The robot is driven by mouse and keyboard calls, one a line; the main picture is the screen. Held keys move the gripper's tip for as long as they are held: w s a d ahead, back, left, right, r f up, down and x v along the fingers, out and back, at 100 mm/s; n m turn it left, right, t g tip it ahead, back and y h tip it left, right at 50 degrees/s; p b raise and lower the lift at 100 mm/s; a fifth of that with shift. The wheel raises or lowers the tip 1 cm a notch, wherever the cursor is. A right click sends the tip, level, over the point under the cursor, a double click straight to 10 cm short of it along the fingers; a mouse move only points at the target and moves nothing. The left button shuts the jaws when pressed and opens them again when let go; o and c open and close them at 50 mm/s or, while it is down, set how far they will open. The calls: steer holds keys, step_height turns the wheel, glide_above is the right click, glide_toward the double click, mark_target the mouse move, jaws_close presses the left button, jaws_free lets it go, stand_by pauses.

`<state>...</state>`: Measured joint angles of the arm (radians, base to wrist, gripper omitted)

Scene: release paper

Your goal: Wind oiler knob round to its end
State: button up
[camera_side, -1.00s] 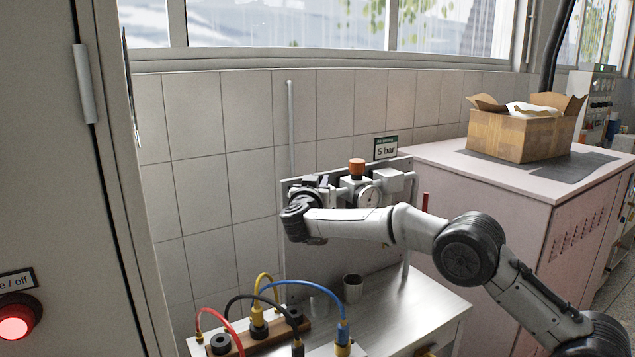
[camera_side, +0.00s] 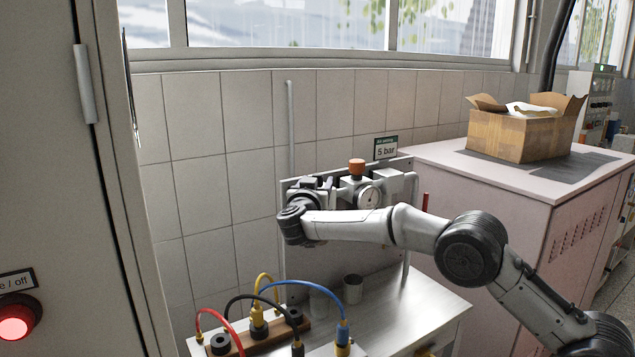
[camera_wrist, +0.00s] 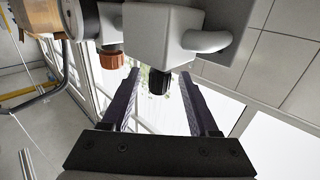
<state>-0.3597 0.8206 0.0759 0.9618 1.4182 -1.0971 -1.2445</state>
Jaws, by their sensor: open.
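In the wrist view, a small black knob (camera_wrist: 159,81), which looks to be the oiler knob, sits on a pale grey block (camera_wrist: 165,38). My gripper (camera_wrist: 160,78) is open, with one dark finger on each side of the knob. Gaps show between the fingers and the knob; I cannot tell how far the tips reach past it. In the side view my gripper (camera_side: 322,183) is at the left end of the air unit, partly hidden by my wrist. The black knob cannot be made out there.
An orange knob (camera_side: 357,168) stands right of my gripper above a round gauge (camera_side: 368,196); it also shows in the wrist view (camera_wrist: 111,59). A metal cup (camera_side: 353,288) and coloured cables (camera_side: 272,300) are on the bench below. A cardboard box (camera_side: 522,135) is on the cabinet.

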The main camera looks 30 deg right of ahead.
steer(key=v, duration=1.2)
steer(key=shift+s+a, duration=0.15)
steer(key=shift+s, duration=0.1)
